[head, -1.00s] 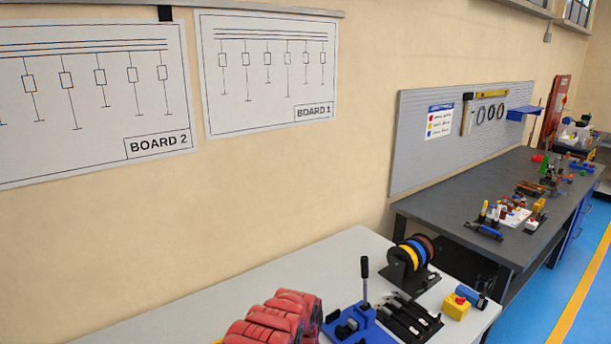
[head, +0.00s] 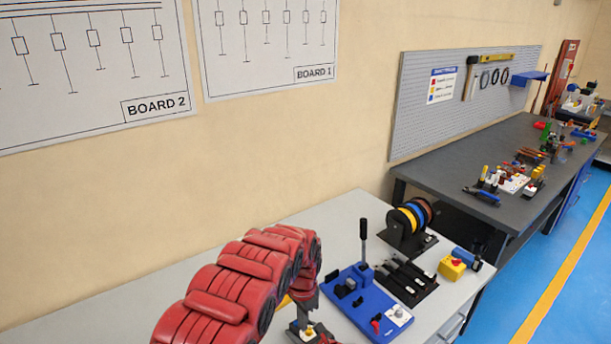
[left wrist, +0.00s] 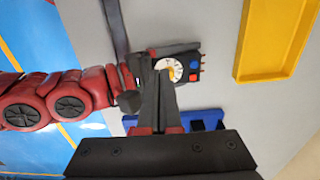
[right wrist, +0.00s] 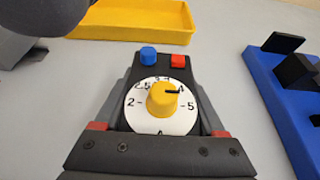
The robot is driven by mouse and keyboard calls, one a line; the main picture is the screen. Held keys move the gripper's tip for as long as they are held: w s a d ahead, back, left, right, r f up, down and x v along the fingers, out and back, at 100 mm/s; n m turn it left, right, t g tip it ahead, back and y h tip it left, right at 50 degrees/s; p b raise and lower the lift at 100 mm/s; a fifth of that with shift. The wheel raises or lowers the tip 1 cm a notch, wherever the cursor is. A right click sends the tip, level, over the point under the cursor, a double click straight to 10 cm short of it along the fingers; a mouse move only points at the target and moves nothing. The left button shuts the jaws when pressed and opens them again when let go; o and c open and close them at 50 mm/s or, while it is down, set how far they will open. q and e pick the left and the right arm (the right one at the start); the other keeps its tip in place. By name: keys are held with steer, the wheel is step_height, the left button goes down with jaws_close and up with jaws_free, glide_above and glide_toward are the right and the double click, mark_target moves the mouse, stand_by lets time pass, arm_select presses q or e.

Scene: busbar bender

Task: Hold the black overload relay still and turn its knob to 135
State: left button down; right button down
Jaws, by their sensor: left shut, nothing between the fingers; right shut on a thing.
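The black overload relay (right wrist: 162,68) has a white dial (right wrist: 140,117), a yellow knob (right wrist: 162,99), and blue and red buttons. The knob's dark mark points near 4; the readable numbers include 2, 4 and 5, not 135. My right gripper (right wrist: 158,128) is shut on the relay's sides. In the left wrist view the relay (left wrist: 183,58) lies just beyond my left gripper (left wrist: 162,80), which is shut and empty, its tips overlapping the dial's edge in the picture. In the right wrist view nothing touches the knob. In the head view the red arm partly hides the relay area.
A blue bender with a lever (head: 368,308) stands right of the relay, close by. A yellow tray (left wrist: 275,40) lies on the grey table on the other side. Black tools (head: 408,282), cable spools (head: 408,222) and a yellow button box (head: 452,268) are further right.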

mark_target(304, 340)
arm_select(q)
steer(key=shift+w+a+f, duration=0.15)
steer(key=shift+w+f, duration=0.25)
steer(key=shift+f, duration=0.6)
steer(key=shift+w+a+f, duration=0.1)
steer(key=shift+w+f, duration=0.25)
steer(key=shift+f, duration=0.7)
steer(key=shift+w+a+f, duration=0.15)
steer(key=shift+w+f, duration=0.25)
steer(key=shift+f, duration=0.6)
steer(key=shift+s+d+r, duration=0.1)
steer(key=shift+s, duration=0.1)
steer(key=shift+s, duration=0.25)
steer(key=shift+s+d, duration=0.3)
steer(key=shift+d, duration=0.1)
steer(key=shift+d, duration=0.1)
